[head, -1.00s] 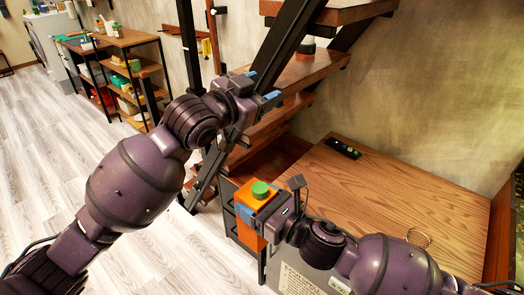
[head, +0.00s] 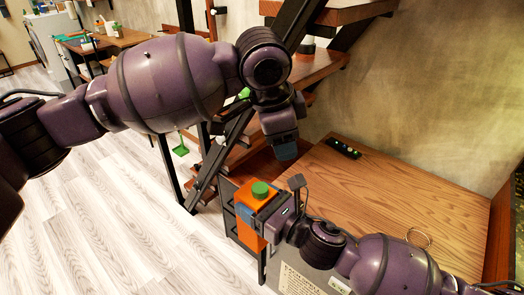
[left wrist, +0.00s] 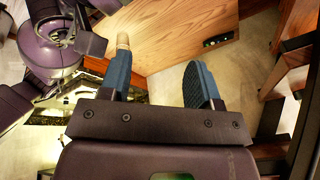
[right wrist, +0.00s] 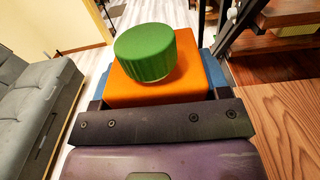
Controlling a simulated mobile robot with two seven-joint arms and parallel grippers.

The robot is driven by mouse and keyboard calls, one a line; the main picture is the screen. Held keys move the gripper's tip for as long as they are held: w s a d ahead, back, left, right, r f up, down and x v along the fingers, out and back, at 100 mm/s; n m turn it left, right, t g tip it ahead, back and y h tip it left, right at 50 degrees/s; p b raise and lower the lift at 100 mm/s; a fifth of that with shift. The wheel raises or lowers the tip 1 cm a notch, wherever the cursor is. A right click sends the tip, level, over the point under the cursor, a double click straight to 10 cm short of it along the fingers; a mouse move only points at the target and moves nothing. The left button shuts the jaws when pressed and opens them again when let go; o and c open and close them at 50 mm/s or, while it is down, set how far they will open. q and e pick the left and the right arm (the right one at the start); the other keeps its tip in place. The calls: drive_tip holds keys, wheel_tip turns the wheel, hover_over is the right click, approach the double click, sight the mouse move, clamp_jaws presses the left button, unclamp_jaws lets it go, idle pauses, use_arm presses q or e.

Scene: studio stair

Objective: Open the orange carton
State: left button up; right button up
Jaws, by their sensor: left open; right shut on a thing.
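The orange carton (head: 249,226) with its round green cap (head: 260,189) is upright at the near left corner of the wooden table. My right gripper (head: 262,212) is shut on the carton, just below its top. In the right wrist view, the cap (right wrist: 145,52) sits on top of the carton (right wrist: 190,88), between the blue fingers. My left gripper (head: 286,150) is open and empty, above and behind the carton, pointing down. In the left wrist view its two blue fingers (left wrist: 158,75) are spread apart, and I cannot make out the carton there.
The open staircase (head: 305,72) stands close behind my left gripper. A grey panel with text (head: 300,282) is at the front.

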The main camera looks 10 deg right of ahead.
sight(262, 186)
use_arm(q)
drive_tip(key=s+a+g+y, duration=0.1)
drive_tip(key=s+a+f+g+y, duration=0.1)
drive_tip(key=a, duration=0.1)
drive_tip(key=shift+s+a+f+y, duration=0.1)
drive_tip(key=shift+a+f+y, duration=0.05)
drive_tip(key=shift+a+y, duration=0.15)
drive_tip(key=shift+s+a+f, duration=0.1)
drive_tip(key=shift+a, duration=0.2)
drive_tip(key=shift+f, duration=3.9)
drive_tip(key=c, duration=0.9)
drive_tip(key=shift+n, duration=0.7)
drive_tip(key=shift+r, duration=0.2)
drive_tip(key=shift+r, duration=0.7)
